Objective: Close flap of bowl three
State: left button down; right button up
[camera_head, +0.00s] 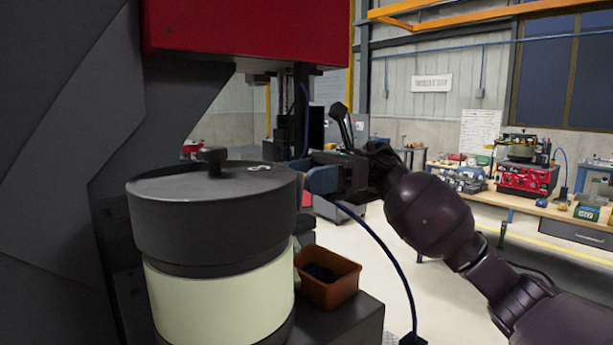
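A bowl feeder (218,300) stands at the left, with a pale cream band and a dark round lid (165,187) with a knob. A small white mark on the lid looks like a number, but I cannot read it surely. My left gripper is out of view.
A brown bin (327,287) with dark contents sits low beside the bowl. A blue cable (388,255) arcs down to the floor. A red machine housing (245,35) overhangs the bowl. A workbench (560,225) with equipment stands at the back right; the floor between is open.

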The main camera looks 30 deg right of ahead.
jog(key=c, duration=0.5)
jog(key=shift+a+r+h, duration=0.1)
jog(key=shift+a+h, duration=0.15)
jog(key=shift+h, duration=0.55)
jog(key=o, duration=0.9)
jog(key=shift+d, duration=0.1)
jog(key=b+v, duration=0.1)
jog(key=v, duration=0.9)
jog(key=shift+d, duration=0.3)
jog(key=shift+s, duration=0.1)
